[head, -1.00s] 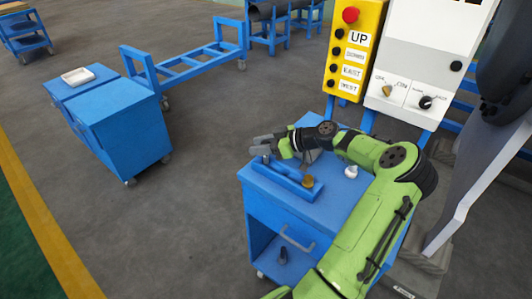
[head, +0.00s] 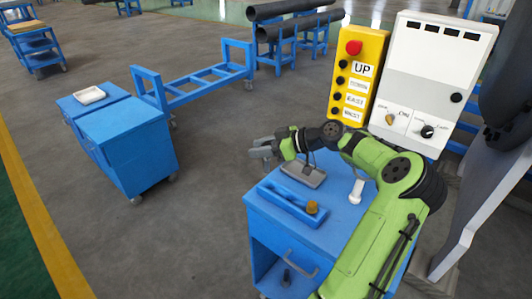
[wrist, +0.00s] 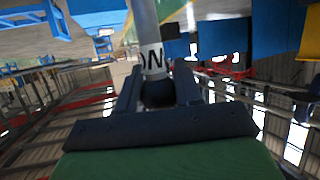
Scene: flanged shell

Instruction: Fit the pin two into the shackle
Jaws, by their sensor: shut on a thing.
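My gripper (head: 265,150) is above and beyond the left edge of the blue cart, raised clear of the blue holder. In the wrist view its fingers (wrist: 158,97) are shut on a grey cylindrical pin (wrist: 145,22). The pin has a white band with dark letters, only partly readable, and a dark end between the fingers. Its far end runs out of the wrist view at the top. In the head view I cannot separate the pin from the fingers. I cannot make out the shackle in either view.
The blue cart (head: 262,222) carries a blue holder (head: 290,204) with an orange-brown knob (head: 312,206), a grey tray (head: 303,173) and a white piece (head: 356,190). A yellow button box (head: 357,80) and white control cabinet (head: 430,75) stand behind. Open floor lies left.

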